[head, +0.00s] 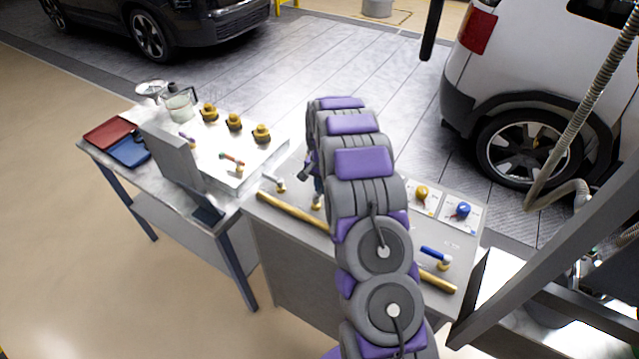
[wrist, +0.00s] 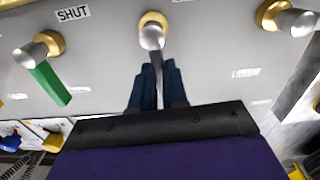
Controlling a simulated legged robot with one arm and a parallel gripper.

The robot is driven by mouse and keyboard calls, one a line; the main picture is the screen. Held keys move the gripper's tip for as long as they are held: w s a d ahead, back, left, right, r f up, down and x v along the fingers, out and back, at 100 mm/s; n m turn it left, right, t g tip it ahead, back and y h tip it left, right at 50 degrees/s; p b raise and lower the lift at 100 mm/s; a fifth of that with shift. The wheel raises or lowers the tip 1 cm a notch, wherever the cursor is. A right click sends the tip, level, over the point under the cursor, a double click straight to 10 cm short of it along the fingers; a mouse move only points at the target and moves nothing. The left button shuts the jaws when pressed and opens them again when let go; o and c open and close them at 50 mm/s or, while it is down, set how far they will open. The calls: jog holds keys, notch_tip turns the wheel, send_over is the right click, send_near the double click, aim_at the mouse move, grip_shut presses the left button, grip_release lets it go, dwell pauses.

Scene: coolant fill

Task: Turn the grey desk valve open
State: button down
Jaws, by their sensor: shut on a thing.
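In the wrist view, a valve with a brass collar and silver head (wrist: 152,36) stands at the top middle, on the grey desk panel (wrist: 205,75). My gripper (wrist: 157,72) is shut on its lever, which looks grey and is mostly hidden between the dark blue fingers. The lever points away from the head toward my palm. In the head view, my gripper (head: 317,190) is at the desk, partly behind my arm. A SHUT label (wrist: 73,14) lies left of the held valve in the wrist view.
In the wrist view, a green-levered valve (wrist: 47,62) stands left and another silver-headed valve (wrist: 288,19) right. In the head view, a pale-levered valve (head: 274,182) and a blue-levered valve (head: 437,256) flank my arm. Yellow rails (head: 292,212) run along the near edge.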

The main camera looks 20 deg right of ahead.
jog(key=shift+d+m, duration=0.1)
jog(key=shift+m, duration=0.4)
jog(key=c, duration=1.1)
grip_release()
jog(key=shift+c, duration=0.2)
notch_tip(320, 180, up, 17)
jog(key=p, duration=0.1)
jog(key=shift+r, duration=0.1)
